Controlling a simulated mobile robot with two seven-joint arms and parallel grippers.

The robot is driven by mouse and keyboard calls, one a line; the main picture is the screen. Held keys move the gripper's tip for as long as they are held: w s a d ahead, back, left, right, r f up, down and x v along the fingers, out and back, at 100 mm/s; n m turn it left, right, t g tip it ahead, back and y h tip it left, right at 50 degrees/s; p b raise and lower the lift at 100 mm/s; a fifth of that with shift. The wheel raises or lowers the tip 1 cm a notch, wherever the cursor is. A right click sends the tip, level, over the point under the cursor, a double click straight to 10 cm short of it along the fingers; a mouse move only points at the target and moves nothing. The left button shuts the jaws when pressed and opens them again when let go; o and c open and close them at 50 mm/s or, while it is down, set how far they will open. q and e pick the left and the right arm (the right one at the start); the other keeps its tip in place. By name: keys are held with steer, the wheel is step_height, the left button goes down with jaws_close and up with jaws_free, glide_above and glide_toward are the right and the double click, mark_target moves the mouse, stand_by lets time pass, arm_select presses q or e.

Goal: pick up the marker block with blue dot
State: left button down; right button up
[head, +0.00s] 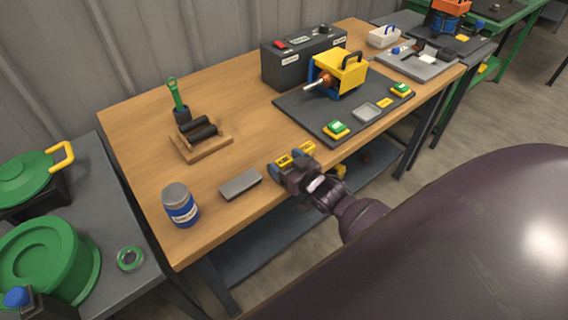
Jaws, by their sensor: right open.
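I cannot clearly make out a marker block with a blue dot. A small white and blue item (397,50) lies on a grey board at the back right, too small to identify. A plain grey block (240,184) lies flat near the table's front edge, with no blue dot showing. My right gripper (295,156) is open, with yellow finger pads, over the table's front edge. It is to the right of the grey block, apart from it, and looks empty. My left gripper is not in view.
The wooden table (140,125) also bears a blue-labelled jar (180,205), a wooden holder (200,145) with black rollers and a green tool (177,95), and a dark mat (310,112) under a yellow-blue machine (340,72). The table's middle is clear.

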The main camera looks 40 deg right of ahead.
mark_target(286, 162)
steer(key=c, duration=0.9)
steer(key=shift+c, duration=0.5)
steer(key=shift+r, duration=0.45)
step_height(286, 162, up, 19)
steer(key=p, duration=0.3)
steer(key=shift+d+r, duration=0.1)
steer(key=shift+r, duration=0.05)
